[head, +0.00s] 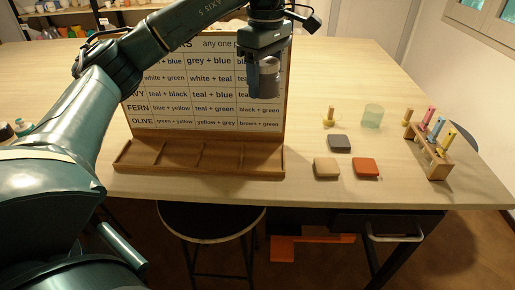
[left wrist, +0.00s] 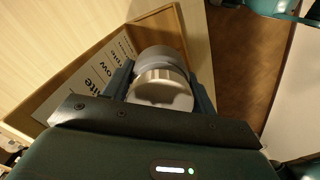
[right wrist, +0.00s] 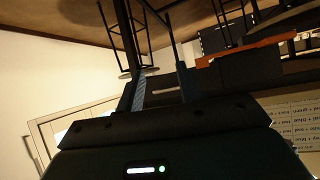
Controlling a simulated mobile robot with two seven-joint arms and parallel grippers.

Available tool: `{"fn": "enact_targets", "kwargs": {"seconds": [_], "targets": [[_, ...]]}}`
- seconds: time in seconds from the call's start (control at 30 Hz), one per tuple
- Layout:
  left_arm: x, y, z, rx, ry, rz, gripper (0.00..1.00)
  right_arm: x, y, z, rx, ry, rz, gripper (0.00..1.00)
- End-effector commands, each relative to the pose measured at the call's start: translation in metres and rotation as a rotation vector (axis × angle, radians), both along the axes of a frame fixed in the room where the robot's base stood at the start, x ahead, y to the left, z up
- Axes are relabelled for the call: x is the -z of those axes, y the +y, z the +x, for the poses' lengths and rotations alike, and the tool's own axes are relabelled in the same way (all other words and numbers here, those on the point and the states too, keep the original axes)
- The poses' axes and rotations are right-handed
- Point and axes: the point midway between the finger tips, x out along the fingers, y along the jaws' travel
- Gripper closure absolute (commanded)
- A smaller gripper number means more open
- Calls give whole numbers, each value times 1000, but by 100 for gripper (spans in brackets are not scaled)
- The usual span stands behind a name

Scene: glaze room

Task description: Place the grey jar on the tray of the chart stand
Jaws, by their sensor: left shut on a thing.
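The grey jar (head: 264,80) has a pale lid and hangs upright below my left gripper (head: 264,62), in front of the chart's right side. My left gripper is shut on the jar; the jar (left wrist: 160,77) also shows between its fingers in the left wrist view. The chart stand (head: 205,75) holds a printed colour chart. Its wooden tray (head: 200,170) runs along the front, split into several empty compartments, below and left of the jar. My right gripper (right wrist: 162,85) is open and empty in the right wrist view, outside the head view.
Right of the stand lie a dark tile (head: 339,143), a tan tile (head: 326,168) and an orange tile (head: 366,168). Behind them are a yellow-and-wood piece (head: 329,117) and a greenish glass (head: 372,116). A wooden rack (head: 428,155) stands farther right. A stool (head: 210,221) is below the table edge.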

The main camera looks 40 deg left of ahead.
Motion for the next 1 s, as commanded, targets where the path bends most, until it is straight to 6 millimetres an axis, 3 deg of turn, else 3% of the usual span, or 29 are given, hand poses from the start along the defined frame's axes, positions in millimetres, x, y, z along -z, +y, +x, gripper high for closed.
{"fn": "enact_targets", "kwargs": {"seconds": [0.03,0.1,0.27,0.43,0.77,1.0], "targets": [[20,0,-1,2,5,-2,72,3,1,2,-5,-13,3,64],[39,-1,-1,3,4,-2,72,2,2,3,-12,-25,4,64],[82,-1,-1,3,4,-2,72,5,6,4,-27,-40,12,64],[117,0,-1,2,3,0,72,-5,6,4,-31,-45,11,64],[149,0,0,2,-1,1,72,-3,4,4,-27,-40,4,64],[182,0,-1,3,0,0,72,0,2,2,-18,-27,1,64]]}}
